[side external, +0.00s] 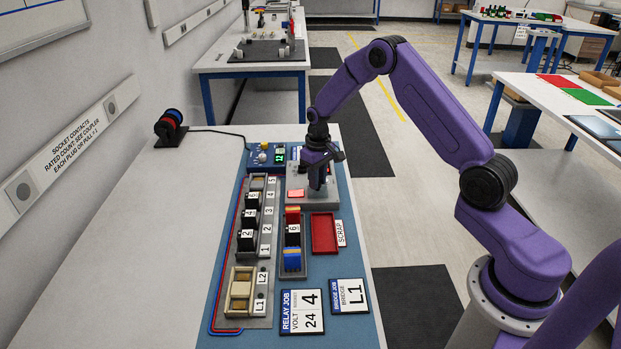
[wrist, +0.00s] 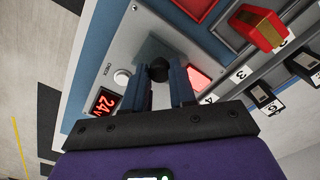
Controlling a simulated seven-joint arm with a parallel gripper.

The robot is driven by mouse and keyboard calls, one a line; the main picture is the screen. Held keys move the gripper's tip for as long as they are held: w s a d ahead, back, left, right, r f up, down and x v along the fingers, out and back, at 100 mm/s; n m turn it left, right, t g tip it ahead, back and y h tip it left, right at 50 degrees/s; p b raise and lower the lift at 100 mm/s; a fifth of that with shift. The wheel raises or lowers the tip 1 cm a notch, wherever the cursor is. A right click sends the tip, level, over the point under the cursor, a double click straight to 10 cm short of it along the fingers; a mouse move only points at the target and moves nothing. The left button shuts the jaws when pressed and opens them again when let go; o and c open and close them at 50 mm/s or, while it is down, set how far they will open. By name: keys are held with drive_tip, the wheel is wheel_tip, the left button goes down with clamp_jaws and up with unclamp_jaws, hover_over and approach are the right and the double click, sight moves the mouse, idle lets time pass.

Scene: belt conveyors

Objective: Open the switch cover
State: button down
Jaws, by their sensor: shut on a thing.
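The grey switch panel (side external: 325,197) lies flat on the blue board, and it also shows in the wrist view (wrist: 123,42). My gripper (side external: 318,186) points down over it. In the wrist view, my gripper (wrist: 158,76) is shut on a dark round knob (wrist: 158,68) between its fingertips. A dark grey square, likely the switch cover (wrist: 158,45), shows just beyond the knob. My fingers hide part of it, so its hinge and tilt cannot be told. A lit red square (wrist: 200,80) and a red 24V display (wrist: 105,102) flank the fingers.
A white round button (wrist: 122,77) is beside the display. A red scrap tray (side external: 323,233) and a rack with red, black and blue-yellow relays (side external: 292,242) stand in front of the panel. A socket row (side external: 250,230) runs to the left.

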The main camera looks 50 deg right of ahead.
drive_tip(key=c, duration=0.9)
unclamp_jaws()
wheel_tip(320, 180, up, 18)
drive_tip(key=shift+f, duration=0.25)
